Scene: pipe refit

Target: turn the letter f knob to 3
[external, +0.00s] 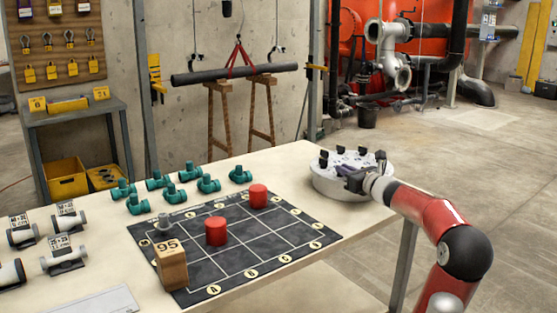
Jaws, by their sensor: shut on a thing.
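A round pale knob panel (335,186) stands at the far right corner of the table, with several small black knobs on its top. One black knob (323,159) at its left and others at its back right stand clear of my gripper. My gripper (350,178) reaches in from the right and is low over the front of the panel, shut on a knob that it mostly hides. The letters and numbers on the panel are too small to read, so I cannot tell which knob is f or where it points.
A dark grid mat (245,250) holds two red cylinders (216,231), a grey fitting and a wooden block marked 95 (172,263). Several teal valves (189,171) stand behind it. White pipe pieces (64,253) lie at the left. Bare tabletop separates mat and panel.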

